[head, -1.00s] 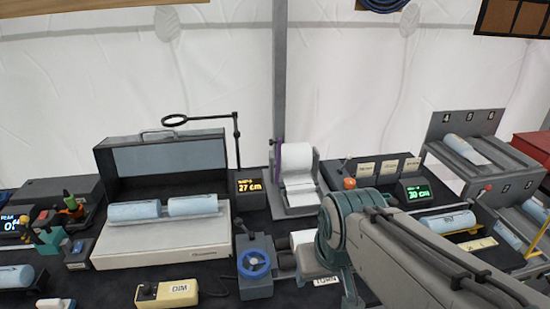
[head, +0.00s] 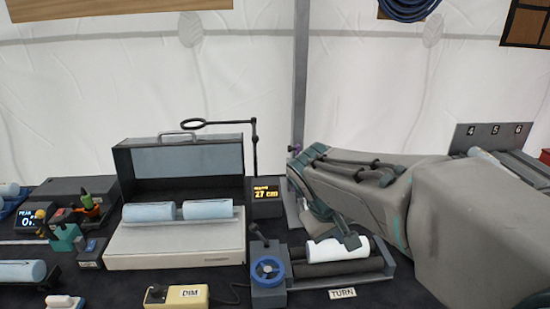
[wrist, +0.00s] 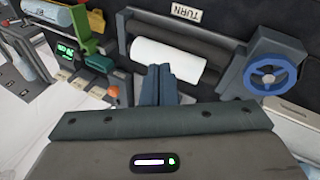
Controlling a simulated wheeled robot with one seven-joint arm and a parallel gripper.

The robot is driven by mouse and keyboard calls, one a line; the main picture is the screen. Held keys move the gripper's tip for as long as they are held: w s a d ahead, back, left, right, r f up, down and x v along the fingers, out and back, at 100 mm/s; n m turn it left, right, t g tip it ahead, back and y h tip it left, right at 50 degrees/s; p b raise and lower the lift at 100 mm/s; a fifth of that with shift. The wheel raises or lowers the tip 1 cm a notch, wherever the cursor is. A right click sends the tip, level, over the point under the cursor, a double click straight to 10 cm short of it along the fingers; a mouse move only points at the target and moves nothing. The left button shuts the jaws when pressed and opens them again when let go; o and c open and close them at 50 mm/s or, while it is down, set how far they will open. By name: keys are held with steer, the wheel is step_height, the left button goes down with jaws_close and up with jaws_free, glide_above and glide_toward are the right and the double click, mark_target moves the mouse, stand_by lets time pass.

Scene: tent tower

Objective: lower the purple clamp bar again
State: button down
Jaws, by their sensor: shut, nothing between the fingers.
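A small purple piece (head: 294,150) shows at the left side of the grey post stand, at the edge of my arm. It appears to be part of the purple clamp bar; the rest is hidden behind my arm, so I cannot tell whether the bar is raised or lowered. My gripper (head: 352,242) is shut and empty, over the white roll (head: 335,250) on the dark rollers. In the wrist view the closed fingers (wrist: 159,72) point at the white roll (wrist: 168,58); I cannot tell whether they touch it.
The blue handwheel (head: 267,268) sits left of the rollers, with the TURN label (head: 342,293) in front. A white and grey lidded machine (head: 180,245) bears pale blue rolls. An amber display (head: 266,192) reads 27 cm. A grey pole (head: 300,80) rises behind.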

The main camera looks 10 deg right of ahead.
steer(key=w+a+n+t+h+b, duration=0.2)
steer(key=w+h+b, duration=0.1)
steer(key=w, duration=0.8)
steer(key=w+a+f+n+t+h+b, duration=0.1)
steer(key=w+a+n+t+h+b, duration=0.6)
steer(key=w+a, duration=1.15)
steer(key=w+d+m+t+y+p, duration=0.1)
steer(key=w+d+p, duration=0.5)
steer(key=d, duration=0.6)
steer(key=shift+w+d+m+y, duration=0.2)
steer(key=shift+w+m+y, duration=0.5)
steer(key=shift+w, duration=0.55)
steer(key=shift+f, duration=0.1)
